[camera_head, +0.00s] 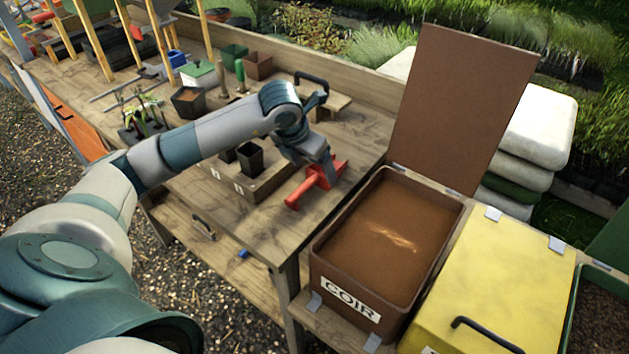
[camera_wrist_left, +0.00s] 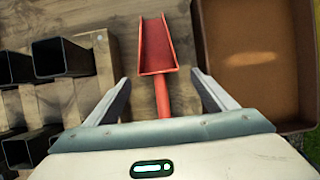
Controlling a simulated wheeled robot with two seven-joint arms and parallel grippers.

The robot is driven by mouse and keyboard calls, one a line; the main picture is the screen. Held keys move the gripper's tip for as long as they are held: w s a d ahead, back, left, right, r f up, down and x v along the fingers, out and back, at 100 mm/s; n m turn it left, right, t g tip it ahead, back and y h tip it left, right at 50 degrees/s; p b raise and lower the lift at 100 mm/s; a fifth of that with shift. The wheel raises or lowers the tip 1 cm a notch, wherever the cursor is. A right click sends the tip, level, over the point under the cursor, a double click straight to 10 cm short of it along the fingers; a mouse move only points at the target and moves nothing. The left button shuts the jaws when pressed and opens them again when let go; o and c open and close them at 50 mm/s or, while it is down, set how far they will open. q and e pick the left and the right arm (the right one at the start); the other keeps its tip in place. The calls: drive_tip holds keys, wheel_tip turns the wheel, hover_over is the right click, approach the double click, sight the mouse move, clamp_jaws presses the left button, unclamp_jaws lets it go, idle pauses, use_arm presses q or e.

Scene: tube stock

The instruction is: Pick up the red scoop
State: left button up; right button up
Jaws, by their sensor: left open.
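The red scoop (camera_head: 305,186) lies on the wooden bench, its handle toward the front edge and its trough toward the back. In the left wrist view the scoop (camera_wrist_left: 157,50) runs up the middle, trough at the top. My left gripper (camera_head: 328,170) is above the scoop. In the left wrist view its two fingers (camera_wrist_left: 160,88) are apart, one on each side of the scoop, with the handle running between and below them. The lower end of the handle is hidden by the gripper body. I cannot tell if the fingers touch it. My right gripper is not in view.
A wooden block with black square pots (camera_head: 250,157) stands just left of the scoop. An open brown bin labelled COIR (camera_head: 330,275) stands right of it, lid raised. A yellow lidded bin (camera_head: 500,270) is farther right. Several pots and tools line the bench's back.

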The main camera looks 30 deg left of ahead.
sight(314, 176)
use_arm(q)
drive_tip(key=shift+a+f+p, duration=0.1)
drive_tip(key=shift+f+p, duration=0.55)
drive_tip(key=p+x, duration=0.1)
drive_tip(key=x, duration=0.2)
drive_tip(key=shift+s+f, duration=0.1)
drive_tip(key=shift+s, duration=0.05)
drive_tip(key=shift+f, duration=0.4)
drive_tip(key=c, duration=1.2)
drive_tip(key=shift+c, duration=0.2)
